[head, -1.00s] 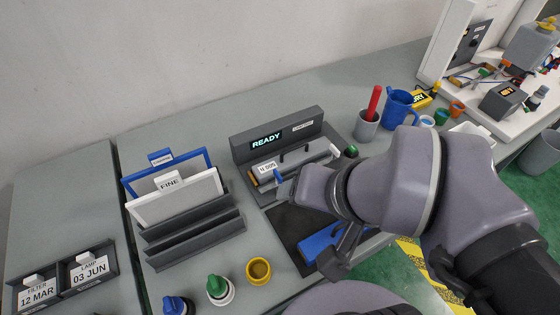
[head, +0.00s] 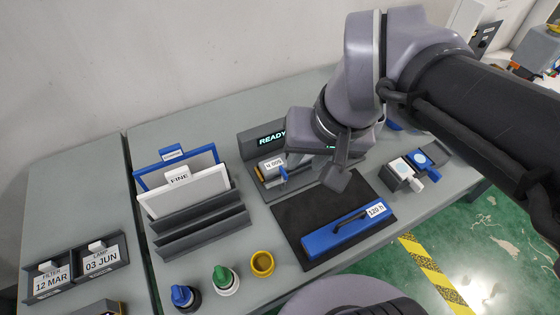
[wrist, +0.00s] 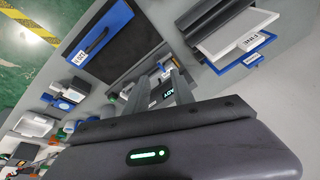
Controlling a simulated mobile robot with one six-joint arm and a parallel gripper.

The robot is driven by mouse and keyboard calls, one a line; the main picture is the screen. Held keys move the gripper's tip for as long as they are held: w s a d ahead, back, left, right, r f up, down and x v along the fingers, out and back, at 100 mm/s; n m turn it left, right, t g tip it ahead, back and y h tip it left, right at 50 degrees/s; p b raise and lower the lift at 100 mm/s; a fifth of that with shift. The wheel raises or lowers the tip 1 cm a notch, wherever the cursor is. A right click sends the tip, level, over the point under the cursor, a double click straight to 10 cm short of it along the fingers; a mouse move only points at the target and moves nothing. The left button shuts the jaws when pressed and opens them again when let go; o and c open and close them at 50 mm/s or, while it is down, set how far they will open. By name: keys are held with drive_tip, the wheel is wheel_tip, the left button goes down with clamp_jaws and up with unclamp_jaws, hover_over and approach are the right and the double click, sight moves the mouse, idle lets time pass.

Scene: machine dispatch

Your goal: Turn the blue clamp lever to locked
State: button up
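The small blue lever (head: 283,173) stands up beside the white label on the grey machine, just below its lit READY display (head: 271,139). My gripper (head: 337,180) hangs to the right of the lever, apart from it, above the machine's front part and the dark mat's back edge. In the wrist view my gripper (wrist: 158,88) has its two fingers apart with nothing seen between them but the machine and its display behind. My wrist hides the right part of the machine. Whether the lever is at locked is too small to read.
A blue block with a handle and a 120 h label (head: 349,230) lies on the dark mat (head: 290,215). A grey rack (head: 205,230) holds blue and white panels at the left. Green, blue and yellow round items stand in front. Small boxes (head: 400,176) lie at the right.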

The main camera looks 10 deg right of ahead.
sight(283, 171)
drive_tip(key=w+a+n+g+h+p, duration=0.1)
drive_tip(key=w+n+g, duration=0.1)
drive_tip(key=w, duration=0.4)
drive_tip(key=w+a+n+g+p, duration=0.1)
drive_tip(key=w+n+p, duration=0.15)
drive_tip(key=w, duration=0.25)
drive_tip(key=shift+n+g+h, duration=0.25)
drive_tip(key=shift+g+h, duration=0.05)
drive_tip(key=f+b, duration=0.2)
drive_tip(key=f, duration=0.4)
drive_tip(key=f+b, duration=0.3)
drive_tip(key=f, duration=0.2)
drive_tip(key=f+b, duration=0.3)
drive_tip(key=f, duration=0.3)
drive_tip(key=shift+w+d+f, duration=0.1)
drive_tip(key=shift+w+f, duration=0.2)
clamp_jaws()
